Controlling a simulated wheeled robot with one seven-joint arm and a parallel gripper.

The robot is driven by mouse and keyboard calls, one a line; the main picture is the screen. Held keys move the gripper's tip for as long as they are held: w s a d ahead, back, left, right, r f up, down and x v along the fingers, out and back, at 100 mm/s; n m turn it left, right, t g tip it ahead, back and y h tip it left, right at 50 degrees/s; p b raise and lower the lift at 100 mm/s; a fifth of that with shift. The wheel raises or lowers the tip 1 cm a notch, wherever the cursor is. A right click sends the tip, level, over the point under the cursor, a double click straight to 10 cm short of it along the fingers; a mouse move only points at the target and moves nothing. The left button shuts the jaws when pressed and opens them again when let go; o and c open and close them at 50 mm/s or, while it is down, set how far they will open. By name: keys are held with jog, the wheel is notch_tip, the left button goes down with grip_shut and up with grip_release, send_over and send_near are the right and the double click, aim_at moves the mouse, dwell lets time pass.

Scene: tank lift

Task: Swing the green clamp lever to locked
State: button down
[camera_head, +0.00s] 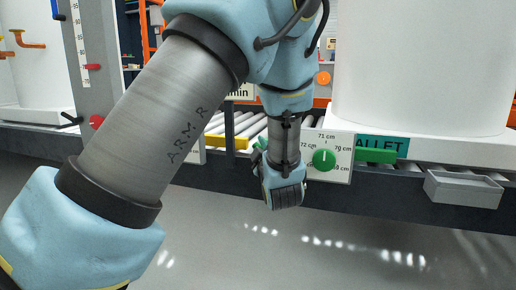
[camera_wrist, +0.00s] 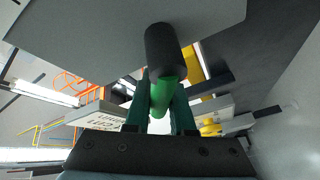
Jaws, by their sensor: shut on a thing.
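In the wrist view, a green lever shaft (camera_wrist: 163,93) with a thick black end runs between the two dark teal fingers of my gripper (camera_wrist: 160,78). The fingers are shut on the green shaft, and the black end sticks out beyond their tips. In the head view, my gripper (camera_head: 260,156) is low in front of the conveyor's front rail, left of the dial plate. Its body hides most of the fingers there, and I cannot make out the held lever. The lever's pivot and any locked mark are hidden.
A dial plate (camera_head: 341,172) with cm marks and a green knob (camera_head: 324,159) is just right of my gripper. A green bar (camera_head: 375,155) and a grey tray (camera_head: 463,189) are further right. A large white tank (camera_head: 420,65) stands above. The floor in front is clear.

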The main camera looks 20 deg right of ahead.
jog(key=shift+s+d+r+m, duration=0.1)
jog(key=shift+r+m, duration=0.05)
jog(key=shift+m, duration=0.15)
jog(key=c, duration=0.8)
grip_release()
jog(key=shift+o, duration=0.2)
